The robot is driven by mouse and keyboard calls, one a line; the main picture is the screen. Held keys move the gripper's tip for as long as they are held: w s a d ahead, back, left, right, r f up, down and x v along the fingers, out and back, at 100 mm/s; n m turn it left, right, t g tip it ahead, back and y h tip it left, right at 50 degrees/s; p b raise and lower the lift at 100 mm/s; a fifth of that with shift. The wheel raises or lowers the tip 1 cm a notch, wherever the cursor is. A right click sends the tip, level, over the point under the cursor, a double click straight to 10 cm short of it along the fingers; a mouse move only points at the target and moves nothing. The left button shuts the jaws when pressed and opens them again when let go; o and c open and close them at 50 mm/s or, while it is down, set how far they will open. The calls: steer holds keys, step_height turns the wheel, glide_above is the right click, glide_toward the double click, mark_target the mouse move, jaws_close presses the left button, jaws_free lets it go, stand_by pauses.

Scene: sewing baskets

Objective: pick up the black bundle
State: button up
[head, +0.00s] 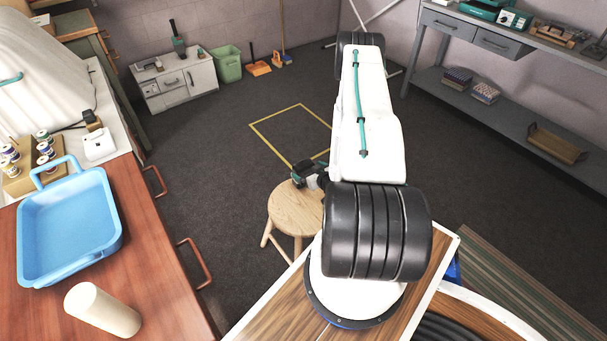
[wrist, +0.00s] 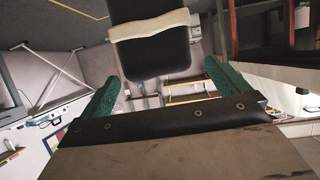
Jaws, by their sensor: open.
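In the wrist view a black, rounded block with a cream band across it, which looks like the black bundle (wrist: 152,62), reaches down from the top edge. My gripper (wrist: 163,72) is open, its two green fingers standing apart with the black bundle showing between them. I cannot tell how far beyond the fingertips it lies, or whether they touch it. In the head view the bundle is not clearly visible, and my arm covers much of the middle. A dark and teal part, seemingly my gripper (head: 308,174), shows beside the arm over a round wooden stool (head: 290,212).
A blue tray (head: 108,246) and a cream cylinder (head: 102,309) are on the red-brown cabinet at left. A grey workbench (head: 520,48) runs along the right wall. A green bin (head: 228,66) stands at the back. Open dark floor surrounds the stool.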

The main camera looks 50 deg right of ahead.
mark_target(301, 166)
steer(key=shift+s+a+f, duration=0.15)
steer(key=shift+s+f, duration=0.25)
steer(key=shift+f, duration=0.2)
steer(key=x, duration=0.5)
steer(key=r+x, duration=0.1)
steer(key=x, duration=0.1)
steer(key=shift+w+d, duration=0.35)
steer(key=shift+w, duration=0.05)
steer(key=c, duration=0.8)
steer(key=shift+c, duration=0.2)
